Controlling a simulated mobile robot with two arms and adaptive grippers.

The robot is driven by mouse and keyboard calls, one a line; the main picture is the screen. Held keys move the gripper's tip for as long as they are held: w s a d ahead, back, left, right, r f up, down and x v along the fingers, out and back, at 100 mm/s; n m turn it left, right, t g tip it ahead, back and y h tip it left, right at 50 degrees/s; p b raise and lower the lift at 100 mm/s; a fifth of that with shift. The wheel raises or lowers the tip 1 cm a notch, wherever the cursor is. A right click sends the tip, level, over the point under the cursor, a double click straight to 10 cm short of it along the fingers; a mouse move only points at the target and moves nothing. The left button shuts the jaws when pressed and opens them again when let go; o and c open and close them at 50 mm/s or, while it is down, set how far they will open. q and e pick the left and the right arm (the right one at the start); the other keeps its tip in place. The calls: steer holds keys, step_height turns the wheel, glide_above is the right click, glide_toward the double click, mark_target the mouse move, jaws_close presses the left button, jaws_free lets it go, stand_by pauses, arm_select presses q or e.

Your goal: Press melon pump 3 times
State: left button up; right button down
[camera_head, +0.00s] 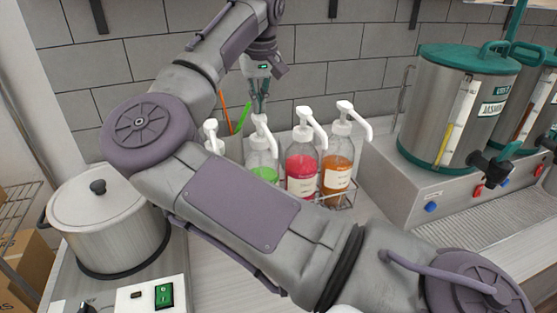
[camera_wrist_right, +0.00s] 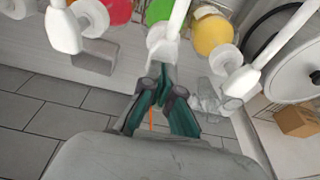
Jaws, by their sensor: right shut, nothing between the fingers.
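Several pump bottles with white pumps stand in a row by the back wall. One holds green syrup (camera_head: 264,173), and its white pump (camera_head: 262,137) stands upright. No flavour name can be read; the green one looks like melon. My right gripper (camera_head: 260,110) is shut and empty, pointing down just above or on the green bottle's pump head. In the right wrist view the closed fingertips (camera_wrist_right: 164,70) are close to the white pump head (camera_wrist_right: 160,46); I cannot tell whether they touch. My left gripper is not in view.
A red bottle (camera_head: 301,172) and an orange bottle (camera_head: 337,172) stand right of the green one. A yellow bottle (camera_wrist_right: 211,36) shows in the wrist view. A lidded pot (camera_head: 105,215) is at left, a metal dispenser (camera_head: 455,110) at right. My right arm covers the middle foreground.

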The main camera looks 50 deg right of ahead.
mark_target(259, 116)
steer(key=shift+s+f+b, duration=0.1)
steer(key=shift+f+b, duration=1.2)
steer(key=shift+f, duration=0.7)
steer(key=shift+r, duration=0.15)
steer(key=shift+r+p, duration=2)
steer(key=shift+r, duration=0.45)
steer(key=shift+f, duration=0.1)
